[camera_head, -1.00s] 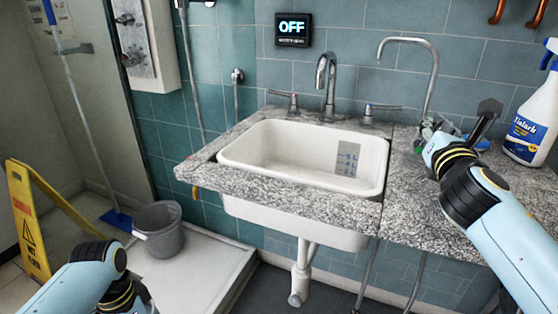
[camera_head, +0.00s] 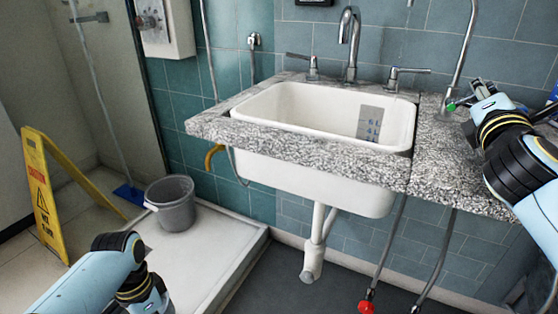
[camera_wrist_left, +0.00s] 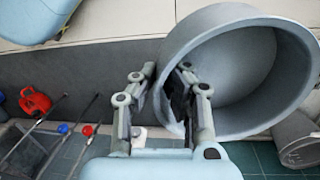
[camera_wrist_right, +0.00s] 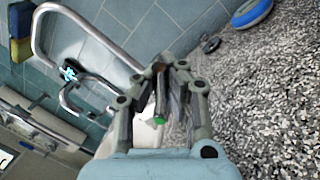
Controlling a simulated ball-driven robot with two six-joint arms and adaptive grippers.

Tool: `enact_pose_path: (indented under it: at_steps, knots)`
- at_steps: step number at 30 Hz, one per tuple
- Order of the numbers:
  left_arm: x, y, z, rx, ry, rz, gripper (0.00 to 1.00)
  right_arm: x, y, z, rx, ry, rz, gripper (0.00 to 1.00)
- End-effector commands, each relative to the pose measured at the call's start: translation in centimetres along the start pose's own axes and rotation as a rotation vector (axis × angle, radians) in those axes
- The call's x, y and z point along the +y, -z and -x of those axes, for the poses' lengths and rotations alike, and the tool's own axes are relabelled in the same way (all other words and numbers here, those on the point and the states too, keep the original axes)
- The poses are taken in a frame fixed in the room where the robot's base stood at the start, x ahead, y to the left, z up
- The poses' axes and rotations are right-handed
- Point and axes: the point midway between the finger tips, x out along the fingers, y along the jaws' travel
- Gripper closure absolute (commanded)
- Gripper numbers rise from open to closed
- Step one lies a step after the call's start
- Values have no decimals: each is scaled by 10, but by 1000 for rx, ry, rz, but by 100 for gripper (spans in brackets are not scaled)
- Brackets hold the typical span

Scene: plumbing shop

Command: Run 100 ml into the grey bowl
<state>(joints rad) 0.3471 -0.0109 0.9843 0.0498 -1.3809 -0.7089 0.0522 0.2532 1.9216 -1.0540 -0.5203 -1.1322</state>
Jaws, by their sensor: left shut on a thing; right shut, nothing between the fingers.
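The grey bowl (camera_wrist_left: 245,70) shows large and tilted in the left wrist view, its hollow facing the camera. My left gripper (camera_wrist_left: 160,80) is shut on the bowl's wall at its near left side. Neither the bowl nor this gripper shows in the head view. The slim gooseneck tap (camera_head: 467,45) rises from the counter right of the sink; its top is cut off. My right gripper (camera_head: 470,97) is beside the tap's base, shut and empty. In the right wrist view its fingers (camera_wrist_right: 160,72) have a small green-tipped part (camera_wrist_right: 158,121) close by; contact is unclear.
The white sink (camera_head: 300,160) has its own faucet (camera_head: 350,40) and volume marks inside. A grey bucket (camera_head: 172,212) and a yellow floor sign (camera_head: 45,195) stand at left. Hoses and a red valve (camera_head: 367,306) hang below the counter. The display (camera_head: 315,2) is mostly cut off.

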Motion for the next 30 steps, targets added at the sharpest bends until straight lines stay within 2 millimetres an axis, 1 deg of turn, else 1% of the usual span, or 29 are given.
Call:
enact_pose_path:
  at_steps: [1, 10, 11, 18, 26, 29, 30]
  knots:
    - [0, 0, -1, 0, 0, 0, 100, -4, 4, 2, 8, 7, -2, 100]
    - [0, 0, 0, 0, 0, 0, 100, -4, 4, 2, 8, 8, -2, 100]
    - [0, 0, 0, 0, 0, 0, 100, -4, 4, 2, 8, 8, -2, 97]
    - [0, 0, 0, 0, 0, 0, 100, -2, 2, 1, 4, 4, -1, 66]
    - [0, 0, 0, 0, 0, 0, 100, -1, 1, 1, 2, 2, -1, 65]
    - [0, 0, 0, 0, 0, 0, 100, -1, 1, 6, 2, 2, -1, 65]
    - [0, 0, 0, 0, 0, 0, 100, -1, 2, 11, 2, 2, -1, 65]
